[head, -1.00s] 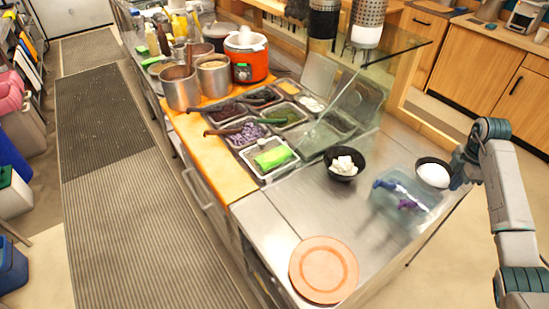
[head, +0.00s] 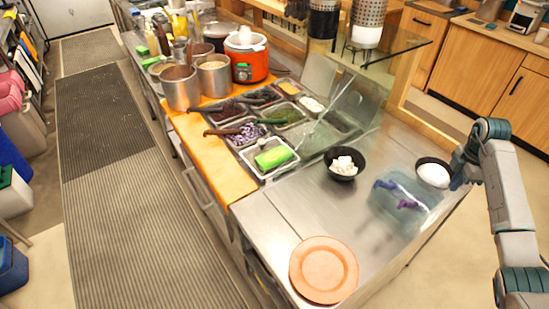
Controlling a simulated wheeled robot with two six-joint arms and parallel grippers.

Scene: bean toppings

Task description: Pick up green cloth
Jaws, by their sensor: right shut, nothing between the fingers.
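The green cloth (head: 273,157) lies in the front metal pan (head: 267,175) of the topping station, nearest the bare steel counter. My right gripper (head: 458,172) is at the right, beside the black bowl with white contents (head: 433,174) at the counter's right edge. It is well away from the cloth. Its fingers are small and partly hidden here; it appears shut and holds nothing. My left gripper is not in view.
A black bowl of white cubes (head: 343,164) stands right of the cloth. A clear bin (head: 403,206) with purple-handled items is near my right gripper. An orange plate (head: 324,269) sits at the front. A glass guard (head: 345,105) stands behind the pans. Bare steel lies between.

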